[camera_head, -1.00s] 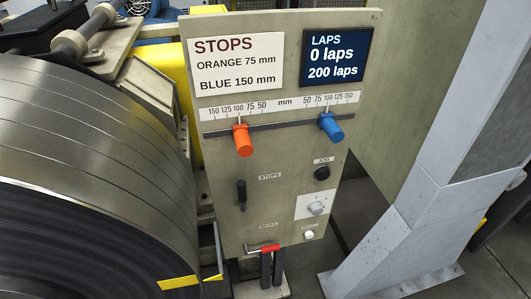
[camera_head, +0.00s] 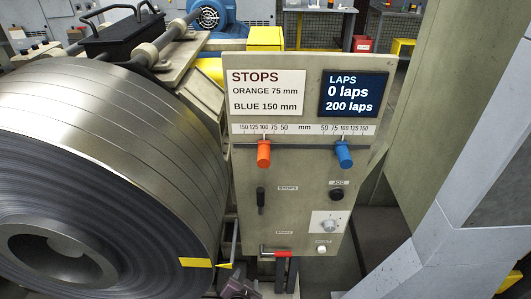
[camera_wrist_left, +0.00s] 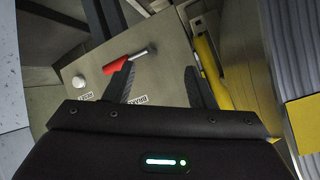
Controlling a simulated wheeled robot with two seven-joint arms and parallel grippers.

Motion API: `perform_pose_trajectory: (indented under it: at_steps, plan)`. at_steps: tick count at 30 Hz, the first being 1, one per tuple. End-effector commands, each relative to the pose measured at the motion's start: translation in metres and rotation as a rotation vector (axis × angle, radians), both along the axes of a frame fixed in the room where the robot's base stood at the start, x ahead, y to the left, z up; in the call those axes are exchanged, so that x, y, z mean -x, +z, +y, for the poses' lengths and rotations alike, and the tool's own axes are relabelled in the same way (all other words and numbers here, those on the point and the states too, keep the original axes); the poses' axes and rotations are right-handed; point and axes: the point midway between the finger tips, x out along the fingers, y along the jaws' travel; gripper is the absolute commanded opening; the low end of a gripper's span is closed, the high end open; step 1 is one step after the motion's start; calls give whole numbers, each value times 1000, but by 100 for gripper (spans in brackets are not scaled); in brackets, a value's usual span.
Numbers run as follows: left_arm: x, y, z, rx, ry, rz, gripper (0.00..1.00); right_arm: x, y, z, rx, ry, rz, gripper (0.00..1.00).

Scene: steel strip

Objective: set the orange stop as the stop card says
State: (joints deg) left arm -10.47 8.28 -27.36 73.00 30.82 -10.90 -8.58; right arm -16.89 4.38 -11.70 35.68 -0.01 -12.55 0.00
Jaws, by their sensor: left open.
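The orange stop (camera_head: 264,154) sits on the rail of the grey panel, its stem at about 100 on the left scale. The blue stop (camera_head: 344,155) stands at about 100 on the right scale. The stop card (camera_head: 264,92) reads ORANGE 75 mm, BLUE 150 mm. My left gripper (camera_head: 240,288) is low at the bottom edge in the head view, well below the orange stop and partly cut off. In the left wrist view, my left gripper (camera_wrist_left: 160,85) has its fingers apart with nothing between them. The stops are not in that view. My right gripper is not visible.
A large steel coil (camera_head: 120,150) fills the left side. A red-handled lever (camera_head: 277,254) is low on the panel, also near the fingers in the wrist view (camera_wrist_left: 118,64). A black lever (camera_head: 261,200), knobs and a LAPS display (camera_head: 353,94) are on the panel.

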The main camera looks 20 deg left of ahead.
Motion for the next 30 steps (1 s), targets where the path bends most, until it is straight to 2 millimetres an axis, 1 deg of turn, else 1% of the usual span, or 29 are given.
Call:
perform_pose_trajectory:
  at_steps: [1, 2, 3, 5, 6, 8, 9, 12, 15, 17, 20, 27, 30]
  plan:
    - [-26, 65, -11, 2, 4, -103, 50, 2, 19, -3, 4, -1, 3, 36]
    - [-37, 97, -16, 2, 11, -159, 50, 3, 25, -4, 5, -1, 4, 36]
    - [-50, 141, -23, 7, 22, -234, 50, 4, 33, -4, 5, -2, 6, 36]
    - [-61, 203, -32, 21, 45, -337, 50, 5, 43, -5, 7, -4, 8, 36]
    - [-66, 241, -36, 32, 61, -398, 50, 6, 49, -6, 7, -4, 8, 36]
    - [-68, 292, -41, 54, 86, -477, 50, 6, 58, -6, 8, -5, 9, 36]
    - [-67, 321, -42, 70, 103, -521, 50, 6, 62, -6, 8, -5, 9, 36]
    - [-62, 373, -44, 105, 138, -599, 50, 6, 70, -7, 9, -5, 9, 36]
    - [-58, 398, -43, 125, 158, -637, 50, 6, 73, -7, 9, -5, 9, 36]
    - [-59, 403, -42, 130, 165, -646, 50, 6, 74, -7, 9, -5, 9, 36]
    - [-68, 406, -39, 130, 166, -650, 50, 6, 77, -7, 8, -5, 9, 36]
    - [-106, 406, -28, 128, 166, -650, 50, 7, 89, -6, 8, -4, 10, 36]
    - [-119, 405, -25, 128, 165, -648, 50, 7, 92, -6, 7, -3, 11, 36]
